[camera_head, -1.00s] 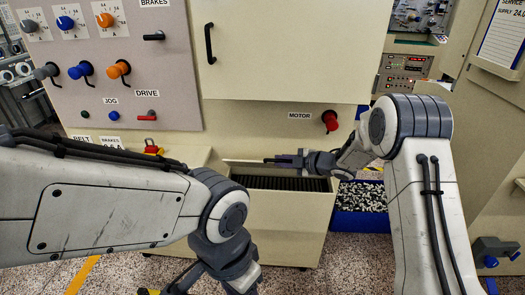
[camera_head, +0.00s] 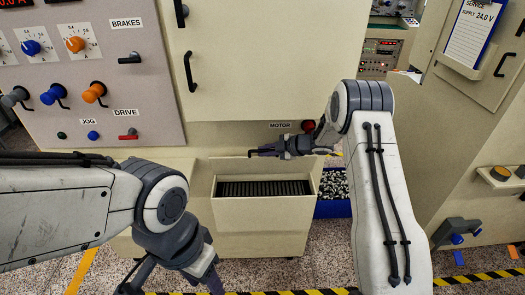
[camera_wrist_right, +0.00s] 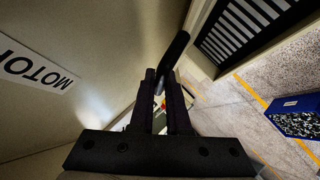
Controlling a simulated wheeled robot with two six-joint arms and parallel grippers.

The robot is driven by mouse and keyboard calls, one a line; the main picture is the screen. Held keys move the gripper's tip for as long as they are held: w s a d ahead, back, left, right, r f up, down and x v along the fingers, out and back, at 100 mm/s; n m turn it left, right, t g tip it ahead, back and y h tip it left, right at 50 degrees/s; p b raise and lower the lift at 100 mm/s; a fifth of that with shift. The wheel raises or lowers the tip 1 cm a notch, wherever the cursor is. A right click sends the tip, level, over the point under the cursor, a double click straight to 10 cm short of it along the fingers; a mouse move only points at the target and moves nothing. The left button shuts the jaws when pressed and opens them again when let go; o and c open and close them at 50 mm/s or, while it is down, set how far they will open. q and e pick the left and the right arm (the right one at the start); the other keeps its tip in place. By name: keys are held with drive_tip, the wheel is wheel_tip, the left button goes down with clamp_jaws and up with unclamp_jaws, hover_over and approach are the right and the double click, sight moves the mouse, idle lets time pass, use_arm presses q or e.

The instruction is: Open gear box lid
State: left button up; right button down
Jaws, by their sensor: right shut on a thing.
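My right gripper (camera_head: 264,151) is shut on a dark bar. In the right wrist view, the bar, which looks like a handle (camera_wrist_right: 175,50), sticks out beyond the fingers (camera_wrist_right: 160,100). How it joins the lid is hidden. Below the gripper is the beige gear box (camera_head: 262,225), with a dark slotted inside (camera_head: 262,188) showing through its open top. The slots also show in the right wrist view (camera_wrist_right: 240,25). A beige surface behind the opening may be the raised lid, but I cannot tell. My left gripper (camera_head: 172,282) hangs at the bottom left, partly cut off.
The control panel (camera_head: 95,105) stands at the left and a tall beige door (camera_head: 260,60) above the box. A red motor knob (camera_head: 308,126) is close to my right gripper. A blue bin (camera_head: 333,208) stands right of the box. Floor shows in front.

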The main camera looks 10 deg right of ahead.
drive_tip(key=shift+w, duration=0.1)
drive_tip(key=c, duration=0.9)
unclamp_jaws()
drive_tip(key=shift+d, duration=0.1)
drive_tip(key=shift+s+d+r, duration=0.2)
drive_tip(key=shift+s+d, duration=0.05)
drive_tip(key=b+v, duration=0.2)
drive_tip(key=v, duration=0.7)
drive_tip(key=shift+s+d+r, duration=0.15)
drive_tip(key=shift+s+r, duration=0.05)
drive_tip(key=shift+s, duration=0.05)
